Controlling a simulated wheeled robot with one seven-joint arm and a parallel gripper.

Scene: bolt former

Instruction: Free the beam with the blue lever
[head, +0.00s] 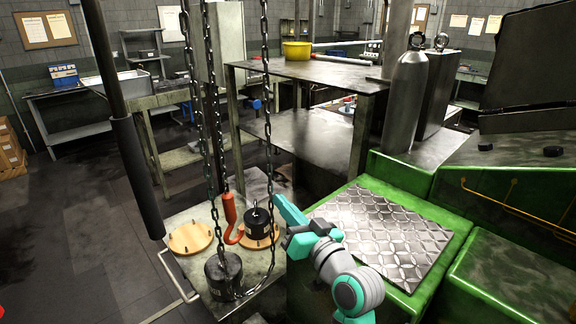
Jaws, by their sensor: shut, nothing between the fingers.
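My gripper (280,201) is shut and empty at the end of my teal and grey arm. It is in the lower middle of the head view, just right of the black weight on a wooden disc, and points up and left. A small blue piece (256,104) shows by the shelf leg behind; I cannot tell whether it is the blue lever. No other blue lever is clear. I cannot tell which part is the beam; a dark upright pole with a thick black sleeve (137,178) stands at the left.
Chains (266,95) and an orange hook (231,217) hang left of my gripper. Black weights (222,275) and wooden discs (190,238) rest on a low table. A green machine with a tread plate (385,235) lies right. A metal shelf (300,70) and a grey cylinder (405,100) stand behind.

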